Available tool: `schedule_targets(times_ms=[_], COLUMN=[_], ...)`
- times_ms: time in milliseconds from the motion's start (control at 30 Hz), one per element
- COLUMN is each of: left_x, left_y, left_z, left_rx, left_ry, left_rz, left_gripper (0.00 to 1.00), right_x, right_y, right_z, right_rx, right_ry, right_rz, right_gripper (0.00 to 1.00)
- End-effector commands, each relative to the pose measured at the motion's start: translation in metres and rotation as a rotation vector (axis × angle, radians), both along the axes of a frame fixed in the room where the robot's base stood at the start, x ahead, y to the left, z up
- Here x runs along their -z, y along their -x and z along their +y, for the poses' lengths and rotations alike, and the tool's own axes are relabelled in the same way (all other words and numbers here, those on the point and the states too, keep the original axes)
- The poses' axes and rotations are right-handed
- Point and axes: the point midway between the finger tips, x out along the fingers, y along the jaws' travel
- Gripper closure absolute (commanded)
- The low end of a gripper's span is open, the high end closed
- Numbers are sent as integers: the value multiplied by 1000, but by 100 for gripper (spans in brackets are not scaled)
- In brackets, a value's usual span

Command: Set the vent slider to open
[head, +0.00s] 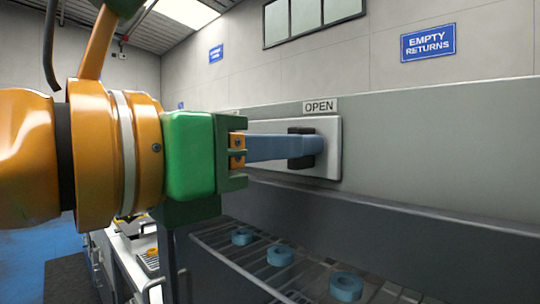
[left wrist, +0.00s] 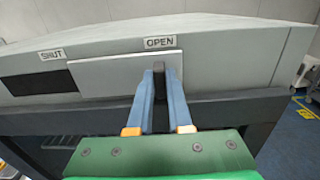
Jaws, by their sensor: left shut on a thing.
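The vent slider is a light grey plate (head: 332,160) with a black knob (head: 301,130), set on the grey housing. The plate also shows in the left wrist view (left wrist: 108,75). My left gripper (head: 312,146) has its blue fingers shut on the knob, one finger on each side, under the OPEN label (head: 320,106). The fingers partly hide the knob. In the left wrist view, the SHUT label (left wrist: 52,55) is at left above a dark opening (left wrist: 38,82), and the plate's left edge is beside that opening. My right gripper is not in view.
A rack (head: 265,262) with several blue rings lies below the housing (head: 440,150). A white bench (head: 128,260) stands at lower left. A blue EMPTY RETURNS sign (head: 428,43) hangs on the wall. The space in front of the housing at right is clear.

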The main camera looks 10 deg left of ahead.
Motion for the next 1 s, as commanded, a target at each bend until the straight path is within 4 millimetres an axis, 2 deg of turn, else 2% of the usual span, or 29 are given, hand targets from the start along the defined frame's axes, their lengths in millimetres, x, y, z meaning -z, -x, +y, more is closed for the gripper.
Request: schedule_targets(times_ms=[400, 433, 533, 833, 1000], left_x=[1, 1, 1, 1, 5], left_y=[3, 3, 3, 4, 27], left_z=[-5, -5, -5, -4, 14], left_rx=[2, 2, 2, 1, -1], left_ry=[-2, -2, -2, -1, 3], left_rz=[2, 3, 2, 2, -2], left_gripper=[100, 80, 53, 52, 52], right_x=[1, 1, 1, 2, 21], right_y=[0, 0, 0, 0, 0], right_z=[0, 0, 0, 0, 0], right_rx=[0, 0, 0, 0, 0], right_ry=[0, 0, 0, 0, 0], right_rz=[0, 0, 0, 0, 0], right_gripper=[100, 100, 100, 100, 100])
